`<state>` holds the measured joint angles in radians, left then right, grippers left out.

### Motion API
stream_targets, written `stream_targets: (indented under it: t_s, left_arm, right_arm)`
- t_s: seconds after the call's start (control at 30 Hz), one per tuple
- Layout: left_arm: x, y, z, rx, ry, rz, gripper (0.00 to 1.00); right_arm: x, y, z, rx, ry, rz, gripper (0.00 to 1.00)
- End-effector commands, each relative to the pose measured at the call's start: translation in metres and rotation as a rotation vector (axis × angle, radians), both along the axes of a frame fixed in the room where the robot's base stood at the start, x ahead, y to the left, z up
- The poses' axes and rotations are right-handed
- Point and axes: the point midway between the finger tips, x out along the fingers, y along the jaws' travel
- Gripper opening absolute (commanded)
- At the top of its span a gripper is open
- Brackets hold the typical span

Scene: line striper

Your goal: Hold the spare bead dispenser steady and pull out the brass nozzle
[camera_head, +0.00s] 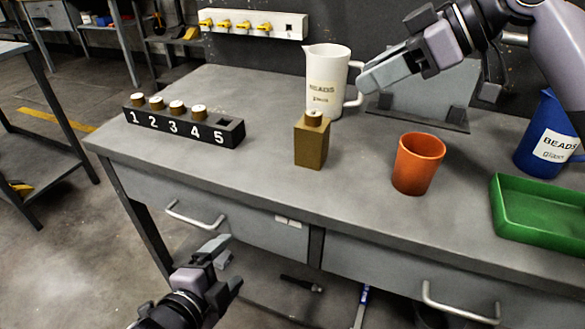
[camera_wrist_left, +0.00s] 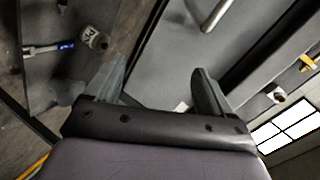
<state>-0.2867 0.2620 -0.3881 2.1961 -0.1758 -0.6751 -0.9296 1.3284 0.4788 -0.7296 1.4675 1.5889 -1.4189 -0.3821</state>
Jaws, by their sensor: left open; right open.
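The spare bead dispenser looks to be the upright olive-brown block (camera_head: 311,145) standing on the bench, left of the orange cup. The brass nozzle (camera_head: 313,118) sits in its top, with a pale upper end showing. My left gripper (camera_head: 222,252) is open and empty, in front of the bench and below its top, apart from the dispenser. In the left wrist view its open fingers (camera_wrist_left: 157,80) have nothing between them. My right gripper (camera_head: 372,84) is open above the bench, behind and right of the dispenser, close to the white jug's handle. Whether it touches the handle is unclear.
A black numbered rack (camera_head: 183,126) holds several brass pieces; slot 5 looks empty. A white beads jug (camera_head: 326,85) stands behind the dispenser. An orange cup (camera_head: 417,165), green tray (camera_head: 540,214) and blue jug (camera_head: 546,140) stand right. Bare bench (camera_head: 262,165) lies between rack and dispenser.

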Motion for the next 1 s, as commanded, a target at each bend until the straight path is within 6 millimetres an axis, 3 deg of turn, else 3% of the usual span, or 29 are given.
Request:
stream_targets:
  t_s: [0.23,0.6,0.73,1.0]
  left_arm:
    - [0.023,-0.013,0.064,0.479,-0.259,-0.173,0.83]
    - [0.035,-0.027,0.153,1.229,-0.598,-0.299,0.83]
    - [0.049,-0.054,0.165,1.451,-0.682,-0.335,0.83]
    - [0.069,-0.106,0.168,1.672,-0.782,-0.384,0.83]
  right_arm:
    - [0.000,0.000,0.000,0.000,0.000,0.000,0.43]
    - [0.000,0.000,0.000,0.000,0.000,0.000,0.43]
    - [0.000,0.000,0.000,0.000,0.000,0.000,0.43]
    - [0.000,0.000,0.000,0.000,0.000,0.000,0.43]
